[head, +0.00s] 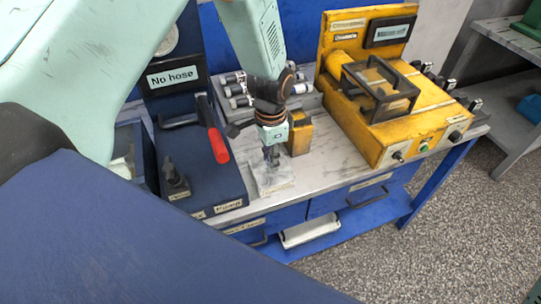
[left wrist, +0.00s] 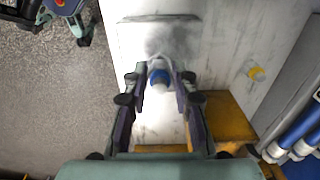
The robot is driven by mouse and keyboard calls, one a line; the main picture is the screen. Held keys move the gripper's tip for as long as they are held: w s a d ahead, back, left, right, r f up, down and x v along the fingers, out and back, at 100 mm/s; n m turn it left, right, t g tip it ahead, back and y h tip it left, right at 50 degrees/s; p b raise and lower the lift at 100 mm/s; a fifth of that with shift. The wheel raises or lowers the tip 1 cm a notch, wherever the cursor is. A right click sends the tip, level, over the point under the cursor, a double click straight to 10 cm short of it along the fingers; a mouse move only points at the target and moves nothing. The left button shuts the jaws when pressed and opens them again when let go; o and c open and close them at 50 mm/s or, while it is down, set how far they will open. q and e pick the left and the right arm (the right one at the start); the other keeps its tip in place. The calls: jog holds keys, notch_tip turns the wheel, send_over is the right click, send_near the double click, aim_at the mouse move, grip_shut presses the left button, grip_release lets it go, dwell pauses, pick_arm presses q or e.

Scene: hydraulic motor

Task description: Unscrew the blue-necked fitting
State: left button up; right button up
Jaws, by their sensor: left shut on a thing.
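The blue-necked fitting (left wrist: 159,78) shows in the left wrist view as a blue ring with a pale top, between my left fingertips. My left gripper (left wrist: 160,74) is shut on it, one finger at each side. In the head view my left gripper (head: 272,157) points down over the bench top. The fitting cannot be made out there behind the fingers. A pale grey plate (left wrist: 158,36) lies just beyond the fingertips in the left wrist view. My right gripper is in neither view.
A yellow block (head: 300,133) stands close to the right of my left gripper. A yellow test unit (head: 392,118) with a black frame is farther right. The blue "No hose" station with a red-handled lever (head: 218,145) is at left. Several grey cylinders (head: 236,88) lie behind.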

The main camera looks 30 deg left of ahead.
pick_arm(q)
jog(key=shift+w+r+n+p, duration=0.1)
jog(key=shift+r+n+p, duration=0.15)
jog(key=shift+n+p, duration=0.7)
grip_shut()
jog(key=n, duration=0.3)
jog(key=shift+p, duration=0.35)
jog(key=o, duration=0.6)
grip_release()
jog(key=shift+n, duration=0.35)
jog(key=shift+c, duration=0.2)
jog(key=o, duration=0.3)
jog(key=shift+f, duration=0.15)
jog(key=shift+d, duration=0.1)
